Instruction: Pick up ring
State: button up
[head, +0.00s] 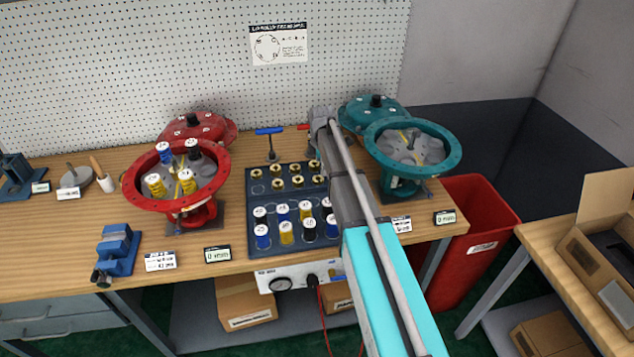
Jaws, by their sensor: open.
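Several small brass ring-shaped pieces (297,167) sit in rows on the back part of a dark tray (254,206) in the head view. I cannot tell which of them is the ring. A large red flanged ring (140,203) tops the left valve body, and a teal one (453,163) tops the right. My arm reaches up from the bottom, past the tray's right side, and covers part of it. My gripper is not visible; the arm's far end shows between the tray and the teal parts.
Others stand in the red body. A blue vise (118,248) is at front left. A red bin (475,230) stands right of the bench.

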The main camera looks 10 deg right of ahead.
aim_at(320, 175)
jog(key=shift+a+f+b, duration=0.15)
jog(key=shift+f+b, duration=0.5)
jog(key=shift+f, duration=0.1)
jog(key=shift+a+f+b, duration=0.1)
jog(key=shift+f+b, duration=0.5)
jog(key=shift+f, duration=0.1)
jog(key=shift+f+b, duration=0.9)
jog(key=c, duration=1.3)
jog(key=shift+o, duration=0.2)
jog(key=shift+r, duration=0.2)
notch_tip(320, 175, up, 3)
jog(key=p, duration=0.3)
jog(key=shift+f, duration=0.1)
jog(key=s+r+p, duration=1)
jog(key=s, duration=0.4)
